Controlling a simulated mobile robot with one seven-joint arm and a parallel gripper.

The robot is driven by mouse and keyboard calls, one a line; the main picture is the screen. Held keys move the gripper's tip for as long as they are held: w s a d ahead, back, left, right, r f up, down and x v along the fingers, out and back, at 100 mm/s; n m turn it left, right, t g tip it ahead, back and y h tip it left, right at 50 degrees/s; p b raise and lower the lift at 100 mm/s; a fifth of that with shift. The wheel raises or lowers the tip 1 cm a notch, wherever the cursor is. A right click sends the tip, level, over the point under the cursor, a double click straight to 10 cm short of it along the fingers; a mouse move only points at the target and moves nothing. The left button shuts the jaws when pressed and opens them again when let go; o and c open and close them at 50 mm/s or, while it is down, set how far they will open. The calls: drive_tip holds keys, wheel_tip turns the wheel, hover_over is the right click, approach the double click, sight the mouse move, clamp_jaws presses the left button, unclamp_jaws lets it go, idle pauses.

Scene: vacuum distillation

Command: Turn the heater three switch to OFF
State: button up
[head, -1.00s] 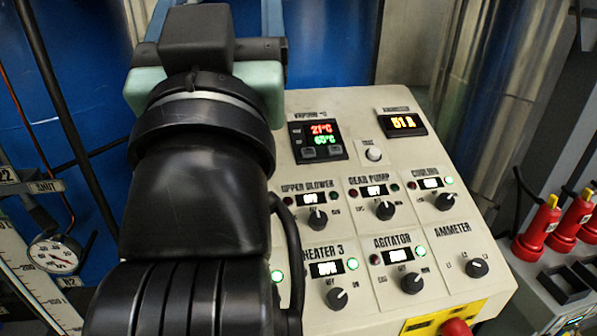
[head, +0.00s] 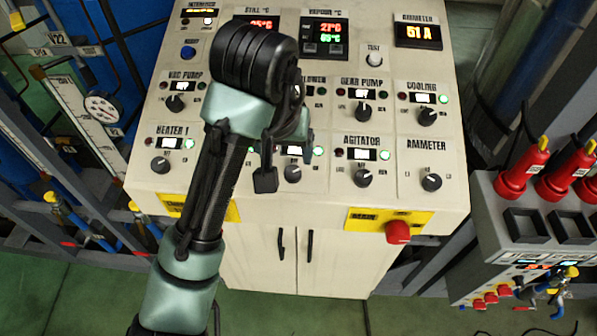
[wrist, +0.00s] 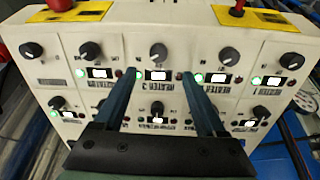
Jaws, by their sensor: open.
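The heater three switch is a black rotary knob (head: 292,173) in the lower row of the sloped panel, left of the agitator knob. In the wrist view the panel appears upside down, and the same knob (wrist: 157,50) shows just beyond my fingertips, centred between them. The heater three display (wrist: 158,76) is lit, with a green light lit beside it. The knob's pointer is too small to read surely. My gripper (wrist: 158,78) is open and empty, its two fingers spread on either side of the display, apart from the knob. In the head view my arm partly covers the heater three label.
The agitator knob (head: 362,178) and heater two knob (wrist: 229,55) flank it closely. A red button (head: 398,232) stands out at the panel's lower right edge. Red plugs (head: 522,168) stand on a grey unit at right. Cabinet doors (head: 310,262) are below.

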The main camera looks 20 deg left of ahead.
drive_tip(key=b, duration=0.3)
hover_over(292, 171)
drive_tip(key=s, duration=0.2)
drive_tip(key=f, duration=0.4)
drive_tip(key=shift+s+d+f, duration=0.2)
drive_tip(key=shift+d+f, duration=0.1)
drive_tip(key=shift+d, duration=0.1)
drive_tip(key=shift+w+a+f, duration=0.15)
drive_tip(key=shift+f, duration=0.1)
drive_tip(key=shift+p+x, duration=0.65)
drive_tip(key=shift+x, duration=1.45)
drive_tip(key=shift+c, duration=0.2)
drive_tip(key=shift+r, duration=0.1)
clamp_jaws()
